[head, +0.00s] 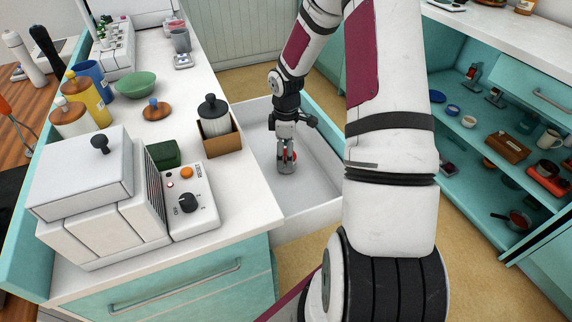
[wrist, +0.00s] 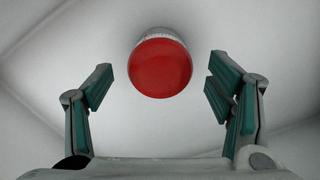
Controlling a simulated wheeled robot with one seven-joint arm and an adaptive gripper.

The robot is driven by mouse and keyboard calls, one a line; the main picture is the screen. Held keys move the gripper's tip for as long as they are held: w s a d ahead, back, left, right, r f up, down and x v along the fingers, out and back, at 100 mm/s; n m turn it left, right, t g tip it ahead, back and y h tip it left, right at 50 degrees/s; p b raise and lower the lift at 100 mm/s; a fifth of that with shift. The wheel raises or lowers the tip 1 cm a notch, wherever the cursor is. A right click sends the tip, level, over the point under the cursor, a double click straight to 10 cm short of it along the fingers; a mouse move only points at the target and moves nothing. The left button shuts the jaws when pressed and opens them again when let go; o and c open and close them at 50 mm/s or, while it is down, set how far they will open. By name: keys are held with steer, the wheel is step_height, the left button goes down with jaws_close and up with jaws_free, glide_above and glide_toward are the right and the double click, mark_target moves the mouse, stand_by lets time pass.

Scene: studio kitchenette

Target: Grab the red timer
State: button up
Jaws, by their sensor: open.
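The red timer (wrist: 160,67) is a round thing with a flat red top and a pale grey rim. In the wrist view it lies on the white drawer floor, at upper centre. My gripper (wrist: 158,82) is open and empty, with one green-padded finger on each side of the timer and gaps between. In the head view my gripper (head: 287,166) points down inside the open white drawer (head: 318,190). A bit of the timer's red (head: 293,156) shows there, mostly hidden behind the fingers.
Drawer walls surround my gripper. The counter (head: 240,205) at left holds a white toaster-like appliance (head: 100,200), a knob panel (head: 190,200) and a grey-lidded canister (head: 213,110) in a wooden box. Open teal shelves (head: 460,140) with dishes stand at right. The drawer floor near the timer looks clear.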

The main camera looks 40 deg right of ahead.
mark_target(284, 171)
step_height(284, 171, down, 4)
steer(key=shift+r+b, duration=0.2)
steer(key=shift+b, duration=0.1)
steer(key=c, duration=1.4)
steer(key=shift+r, duration=0.2)
